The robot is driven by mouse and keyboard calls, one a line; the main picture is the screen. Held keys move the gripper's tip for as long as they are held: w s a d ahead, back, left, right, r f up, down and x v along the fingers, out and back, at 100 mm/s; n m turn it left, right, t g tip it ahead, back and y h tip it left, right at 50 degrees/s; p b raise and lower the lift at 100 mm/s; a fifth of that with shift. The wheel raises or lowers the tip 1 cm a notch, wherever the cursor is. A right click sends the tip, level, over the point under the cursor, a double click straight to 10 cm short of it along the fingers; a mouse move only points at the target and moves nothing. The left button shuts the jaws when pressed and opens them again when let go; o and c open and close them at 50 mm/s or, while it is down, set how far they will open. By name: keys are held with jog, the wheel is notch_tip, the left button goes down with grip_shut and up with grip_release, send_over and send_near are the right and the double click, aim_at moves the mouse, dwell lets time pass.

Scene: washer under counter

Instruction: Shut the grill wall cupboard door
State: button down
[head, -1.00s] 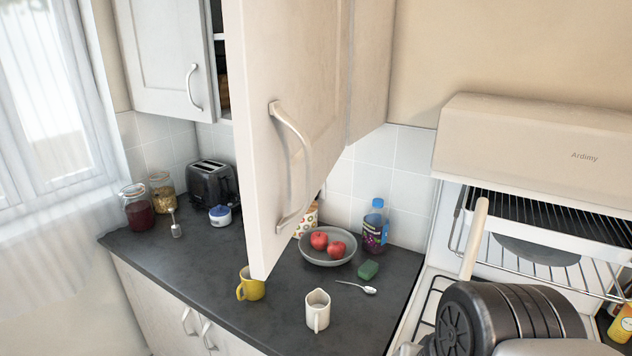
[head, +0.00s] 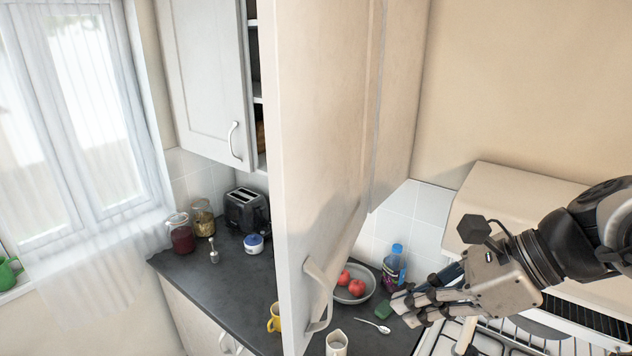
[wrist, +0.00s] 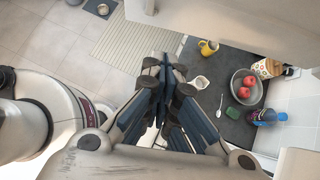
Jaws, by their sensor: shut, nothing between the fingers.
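The grill wall cupboard door (head: 325,130) is a large cream panel that stands wide open, edge towards me, in the middle of the head view. Its curved handle (head: 318,297) is near the lower front corner. The cupboard body (head: 405,110) is behind it on the right. My gripper (head: 402,308) is shut and empty, to the right of the door's lower part and apart from the handle in the picture. Its closed fingers (wrist: 166,70) point up the wrist view, above the floor and counter. A pale panel, seemingly the door (wrist: 215,18), crosses the top there.
The dark counter (head: 215,275) holds a grey bowl (head: 368,292) of red apples, a bottle (head: 393,266), a yellow mug (head: 274,318), a white jug (head: 337,343) and a toaster (head: 246,208). The grill hood (head: 495,205) is right. Another cupboard's door (head: 205,75) is at left.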

jog(key=a+r+x, duration=0.2)
jog(key=x, duration=1.1)
jog(key=shift+w+b, duration=0.35)
jog(key=shift+b, duration=0.05)
jog(key=shift+r, duration=0.1)
